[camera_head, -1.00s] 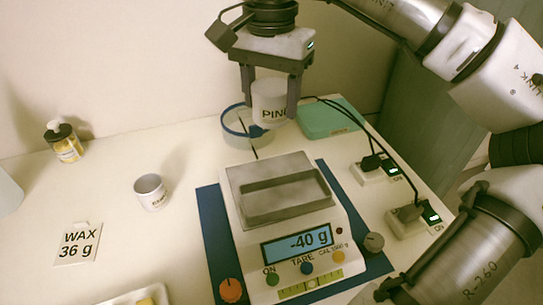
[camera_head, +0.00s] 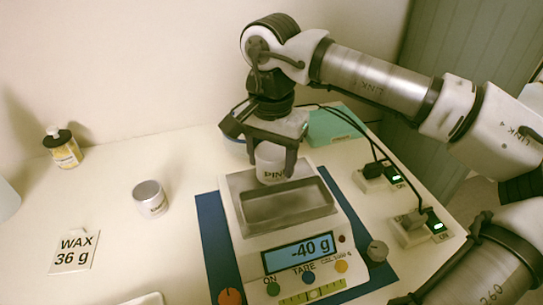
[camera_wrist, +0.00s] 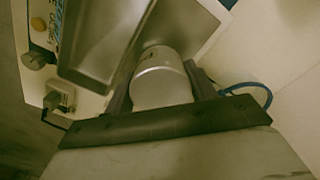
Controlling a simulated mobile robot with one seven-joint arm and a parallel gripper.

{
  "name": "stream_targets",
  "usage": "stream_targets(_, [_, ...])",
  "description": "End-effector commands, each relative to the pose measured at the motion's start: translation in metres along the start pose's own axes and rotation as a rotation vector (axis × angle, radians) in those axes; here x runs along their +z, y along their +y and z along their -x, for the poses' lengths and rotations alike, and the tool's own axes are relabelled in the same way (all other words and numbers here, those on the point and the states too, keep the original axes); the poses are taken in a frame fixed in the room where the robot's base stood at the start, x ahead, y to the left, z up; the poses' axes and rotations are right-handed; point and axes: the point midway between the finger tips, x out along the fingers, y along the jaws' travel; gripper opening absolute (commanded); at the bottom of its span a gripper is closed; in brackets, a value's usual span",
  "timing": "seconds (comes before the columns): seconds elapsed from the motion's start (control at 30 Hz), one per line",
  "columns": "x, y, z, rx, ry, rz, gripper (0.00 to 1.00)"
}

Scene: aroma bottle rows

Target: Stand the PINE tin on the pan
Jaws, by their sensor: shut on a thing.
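The PINE tin (camera_head: 271,163) is a small white cylinder with dark lettering, held upright. My gripper (camera_head: 275,168) is shut on it, one finger on each side. In the head view the tin overlaps the back part of the scale's metal pan (camera_head: 285,207); whether its base touches the pan cannot be told. In the wrist view the tin (camera_wrist: 161,80) sits between the fingers at the edge of the pan (camera_wrist: 110,40). The scale's display (camera_head: 300,256) reads -40 g.
A second small tin (camera_head: 150,199) stands left of the scale. A card (camera_head: 74,251) reads WAX 36 g. A yellow bottle (camera_head: 62,147) stands at the back left. A teal box (camera_head: 332,124) is behind, and plugs with cables (camera_head: 408,226) lie at the right.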

Motion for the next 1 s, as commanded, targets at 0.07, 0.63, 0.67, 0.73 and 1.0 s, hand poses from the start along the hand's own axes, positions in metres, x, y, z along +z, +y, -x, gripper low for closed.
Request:
stream_targets(0.07, [0.0, 0.0, -0.001, 0.0, 0.0, 0.0, 0.32])
stream_targets(0.63, [0.0, 0.0, 0.007, 0.0, 0.001, -0.001, 0.64])
stream_targets(0.67, [-0.001, 0.0, 0.012, 0.0, 0.001, -0.001, 0.64])
stream_targets(0.73, [-0.001, -0.001, 0.025, -0.001, 0.002, -0.001, 0.64])
stream_targets(1.0, [-0.001, -0.001, 0.084, -0.001, 0.001, 0.0, 0.64])
